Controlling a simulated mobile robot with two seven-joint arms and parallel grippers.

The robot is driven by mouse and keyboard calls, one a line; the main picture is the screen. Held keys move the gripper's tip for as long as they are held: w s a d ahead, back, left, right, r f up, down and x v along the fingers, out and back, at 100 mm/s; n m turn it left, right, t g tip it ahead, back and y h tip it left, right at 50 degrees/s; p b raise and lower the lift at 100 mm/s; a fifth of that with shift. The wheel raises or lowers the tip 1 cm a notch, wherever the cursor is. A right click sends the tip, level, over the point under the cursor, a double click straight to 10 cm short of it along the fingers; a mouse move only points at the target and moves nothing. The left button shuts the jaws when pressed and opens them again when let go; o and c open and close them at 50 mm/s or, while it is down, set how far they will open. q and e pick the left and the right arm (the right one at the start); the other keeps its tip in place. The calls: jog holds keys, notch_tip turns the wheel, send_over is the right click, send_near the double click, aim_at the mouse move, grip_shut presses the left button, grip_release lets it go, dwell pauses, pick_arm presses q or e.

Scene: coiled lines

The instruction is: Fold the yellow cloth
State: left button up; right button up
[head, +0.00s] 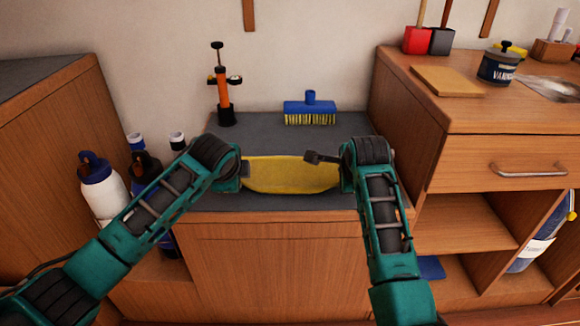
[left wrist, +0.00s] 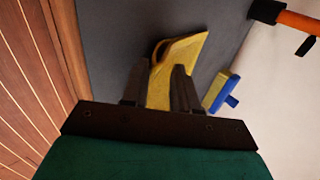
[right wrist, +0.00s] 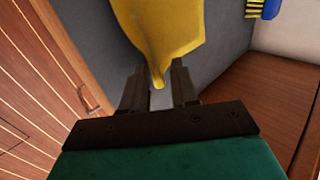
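The yellow cloth (head: 290,176) spans between my two grippers above or on the grey counter, its near edge bowed toward the front. In the left wrist view the cloth (left wrist: 178,75) curls over at its far end and runs down between the fingers of my left gripper (left wrist: 160,72). In the right wrist view the cloth (right wrist: 160,30) narrows to a tip between the fingers of my right gripper (right wrist: 158,72). Both grippers' fingers stand apart, with grey gaps beside the tip on the right. Whether the cloth touches the counter is unclear.
A blue brush (head: 309,112) and an orange pump-like tool (head: 222,95) stand at the back of the counter (head: 270,138). Bottles (head: 100,188) stand lower at left. A taller wooden cabinet (head: 470,150) borders the right side.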

pick_arm(q)
jog(key=o, duration=0.3)
pick_arm(e)
jog(key=o, duration=0.3)
pick_arm(q)
jog(key=shift+s+r, duration=0.1)
jog(key=shift+r, duration=0.25)
pick_arm(e)
jog(key=shift+s+r, duration=0.15)
jog(key=shift+r, duration=0.2)
pick_arm(q)
jog(key=v, duration=1)
jog(key=shift+w+r, duration=0.25)
jog(key=shift+r, duration=0.05)
pick_arm(e)
jog(key=v, duration=1)
jog(key=shift+w+r, duration=0.3)
